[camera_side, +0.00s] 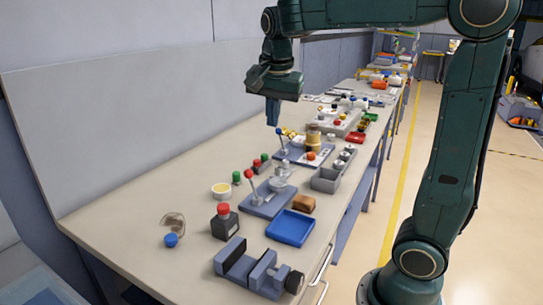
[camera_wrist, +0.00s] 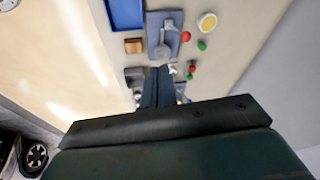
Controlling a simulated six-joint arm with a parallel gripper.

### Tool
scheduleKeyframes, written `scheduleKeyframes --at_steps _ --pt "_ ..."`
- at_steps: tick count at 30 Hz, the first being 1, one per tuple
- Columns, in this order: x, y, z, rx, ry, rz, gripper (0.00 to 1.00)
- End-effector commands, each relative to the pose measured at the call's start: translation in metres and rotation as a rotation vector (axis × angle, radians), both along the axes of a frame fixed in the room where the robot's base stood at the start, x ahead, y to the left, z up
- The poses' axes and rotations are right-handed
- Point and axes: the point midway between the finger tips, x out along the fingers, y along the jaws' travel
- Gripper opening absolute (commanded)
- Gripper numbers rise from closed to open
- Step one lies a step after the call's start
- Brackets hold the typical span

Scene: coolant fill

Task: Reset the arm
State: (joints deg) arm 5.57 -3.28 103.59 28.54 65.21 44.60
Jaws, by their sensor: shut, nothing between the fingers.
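My gripper (camera_side: 272,112) hangs from the dark green arm above the workbench (camera_side: 140,190), in the upper middle of the side view. Its fingers point down and are shut with nothing between them. In the wrist view my gripper (camera_wrist: 157,72) shows as blue-grey fingers over the bench fixtures. It is clear of the bench surface and touches nothing that I can see. The fingers hide part of the fixtures below them in the wrist view.
Several more parts crowd the far bench. The wall panel (camera_side: 120,100) runs along the left. The bench's near left is mostly clear.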

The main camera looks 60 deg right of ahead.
Motion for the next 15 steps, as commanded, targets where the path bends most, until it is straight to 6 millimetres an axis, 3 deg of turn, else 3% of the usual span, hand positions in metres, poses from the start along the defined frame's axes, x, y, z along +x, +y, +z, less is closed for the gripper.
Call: scheduleKeyframes --at_steps 6,15 --pt "-0.041 0.023 -0.001 -0.047 -0.016 0.313 0.00" --pt "-0.095 0.056 -0.018 -0.125 -0.045 0.740 0.00"
